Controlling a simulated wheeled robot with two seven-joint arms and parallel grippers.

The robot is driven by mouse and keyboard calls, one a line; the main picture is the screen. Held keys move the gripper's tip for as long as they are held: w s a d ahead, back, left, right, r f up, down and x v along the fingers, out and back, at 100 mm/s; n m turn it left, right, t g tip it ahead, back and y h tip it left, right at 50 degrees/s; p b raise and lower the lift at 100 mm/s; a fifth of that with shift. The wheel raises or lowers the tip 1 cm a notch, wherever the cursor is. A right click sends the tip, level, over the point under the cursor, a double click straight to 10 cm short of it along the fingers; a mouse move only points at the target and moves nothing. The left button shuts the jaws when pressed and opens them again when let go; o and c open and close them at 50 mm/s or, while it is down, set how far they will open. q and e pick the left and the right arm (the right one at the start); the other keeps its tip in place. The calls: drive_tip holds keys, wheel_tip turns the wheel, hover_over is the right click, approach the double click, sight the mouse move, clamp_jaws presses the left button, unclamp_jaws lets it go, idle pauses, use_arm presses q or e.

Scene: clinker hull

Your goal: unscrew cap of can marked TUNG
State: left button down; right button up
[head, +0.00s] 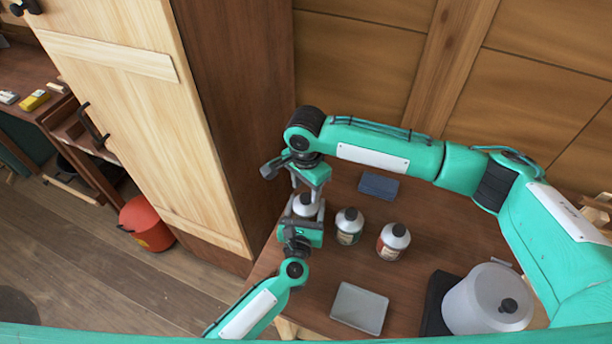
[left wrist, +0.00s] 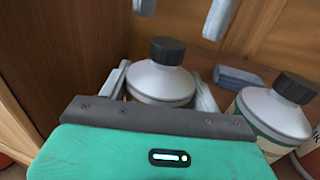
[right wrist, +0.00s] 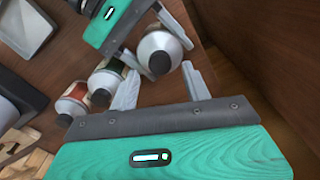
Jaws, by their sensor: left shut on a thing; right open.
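My left gripper (left wrist: 161,76) is shut around the upright leftmost can (head: 306,209), one finger on each side of its body. The can has a silver shoulder and a black cap (left wrist: 167,50), which is on the can. My right gripper (right wrist: 160,70) is open above this can, its fingers apart on either side of the cap (right wrist: 159,64) and not visibly touching it. A can with a green label (head: 349,226) stands to its right, and one with a red-brown label (head: 392,241) beyond that. I cannot read TUNG on any can.
A blue-grey block (head: 378,185) lies behind the cans. A shallow grey tray (head: 360,309) is at the front of the table. A large grey pot (head: 487,300) stands at the right. A tall wooden cabinet (head: 150,120) rises left of the table.

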sight(306, 199)
use_arm(q)
drive_tip(key=shift+f, duration=0.1)
use_arm(e)
drive_tip(key=shift+f, duration=1.4)
